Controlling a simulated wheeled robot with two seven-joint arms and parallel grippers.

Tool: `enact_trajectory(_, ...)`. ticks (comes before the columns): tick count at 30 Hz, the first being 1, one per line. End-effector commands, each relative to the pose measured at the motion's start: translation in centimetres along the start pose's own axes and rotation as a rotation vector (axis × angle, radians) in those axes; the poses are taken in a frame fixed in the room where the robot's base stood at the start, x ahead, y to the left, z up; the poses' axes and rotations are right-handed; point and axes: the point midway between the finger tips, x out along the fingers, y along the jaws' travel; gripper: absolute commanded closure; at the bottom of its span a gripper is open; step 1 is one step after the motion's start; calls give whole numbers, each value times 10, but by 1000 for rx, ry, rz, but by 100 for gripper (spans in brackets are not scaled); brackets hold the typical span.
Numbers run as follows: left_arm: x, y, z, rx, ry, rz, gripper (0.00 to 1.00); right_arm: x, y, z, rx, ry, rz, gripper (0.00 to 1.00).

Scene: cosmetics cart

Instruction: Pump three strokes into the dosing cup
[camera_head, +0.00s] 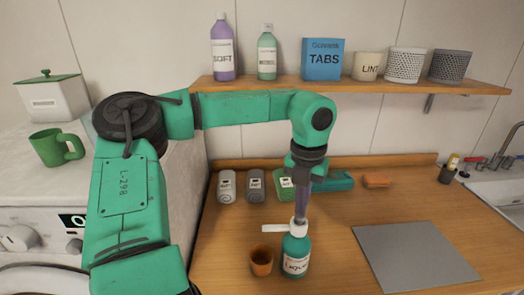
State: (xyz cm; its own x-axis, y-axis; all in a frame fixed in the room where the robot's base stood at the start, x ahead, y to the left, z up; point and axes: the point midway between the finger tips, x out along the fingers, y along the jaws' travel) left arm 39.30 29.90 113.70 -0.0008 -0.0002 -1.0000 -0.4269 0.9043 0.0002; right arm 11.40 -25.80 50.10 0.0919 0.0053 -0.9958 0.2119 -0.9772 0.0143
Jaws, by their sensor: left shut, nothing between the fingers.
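The pump bottle (296,256) is teal with a white label and a white pump head (299,227). It stands upright on the wooden counter, its spout pointing left. The dosing cup (262,260) is a small orange-brown cup on the counter just left of the bottle, under the spout side. My left gripper (301,215) is shut and points down, its fingertips right at the top of the pump head. I cannot tell whether the tips press on it. My right gripper is not in view.
A grey mat (415,257) lies right of the bottle. A wooden shelf (290,83) with bottles and containers is above. A sink (500,185) is far right.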

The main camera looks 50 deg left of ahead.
Motion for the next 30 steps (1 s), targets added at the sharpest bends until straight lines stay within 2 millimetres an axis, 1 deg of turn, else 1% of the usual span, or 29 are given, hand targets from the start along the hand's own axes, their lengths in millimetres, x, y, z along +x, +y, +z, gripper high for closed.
enact_trajectory(1,3,0,0,0,0,0,100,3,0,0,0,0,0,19)
enact_trajectory(15,20,0,0,1,-1,0,100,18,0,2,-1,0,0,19)
enact_trajectory(23,17,0,0,1,0,0,100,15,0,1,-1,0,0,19)
enact_trajectory(30,0,0,0,0,-1,1,100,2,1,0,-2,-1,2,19)
